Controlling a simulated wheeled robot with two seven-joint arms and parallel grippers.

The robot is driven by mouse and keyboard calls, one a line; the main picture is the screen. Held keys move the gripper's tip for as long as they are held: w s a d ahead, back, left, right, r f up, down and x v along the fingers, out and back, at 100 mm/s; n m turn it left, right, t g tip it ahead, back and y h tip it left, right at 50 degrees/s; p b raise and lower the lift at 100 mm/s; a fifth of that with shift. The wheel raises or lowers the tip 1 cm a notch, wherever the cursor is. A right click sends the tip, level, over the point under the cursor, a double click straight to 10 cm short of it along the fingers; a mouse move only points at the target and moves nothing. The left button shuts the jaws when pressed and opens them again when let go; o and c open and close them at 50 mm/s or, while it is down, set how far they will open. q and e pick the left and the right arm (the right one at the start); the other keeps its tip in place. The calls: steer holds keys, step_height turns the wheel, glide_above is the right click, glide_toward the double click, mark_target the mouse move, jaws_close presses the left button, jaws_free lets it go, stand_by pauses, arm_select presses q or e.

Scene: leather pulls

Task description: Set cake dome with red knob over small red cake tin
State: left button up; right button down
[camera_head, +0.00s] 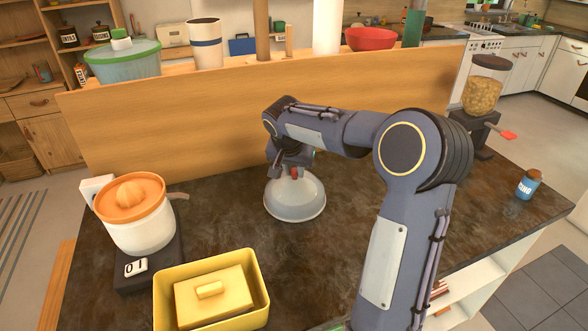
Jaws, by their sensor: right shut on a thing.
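The cake dome (295,198) is a pale grey dome near the middle of the dark counter, with a small red knob (295,173) at its top. My right gripper (294,170) is at the knob and shut on it, partly hidden by my own arm. I cannot tell whether the dome's rim touches the counter. No small red cake tin can be made out; whether it is under the dome or behind my arm cannot be told. My left gripper is not in view.
A juicer with an orange top (132,205) and a yellow box (212,296) stand at the left. A wooden back panel (180,130) rises behind the counter. A cereal dispenser (484,90) and a blue icing jar (528,184) are at the right. Dark counter lies bare around the dome.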

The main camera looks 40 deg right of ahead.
steer(key=c, duration=1.2)
jaws_free()
steer(key=shift+o, duration=0.2)
steer(key=shift+r+p, duration=2.5)
steer(key=shift+r, duration=1.1)
steer(key=s+a+f+n+t+y, duration=0.1)
steer(key=s+a+n+y, duration=0.2)
steer(key=s+a, duration=0.8)
steer(key=s+a+f+n+t+y, duration=0.1)
steer(key=s+a+n+y, duration=0.3)
steer(key=s+a, duration=0.7)
steer(key=s+n+t, duration=0.1)
steer(key=s, duration=0.4)
steer(key=shift+s+f+n+y, duration=0.2)
steer(key=shift+f+n+y, duration=0.1)
steer(key=shift+f+n, duration=0.1)
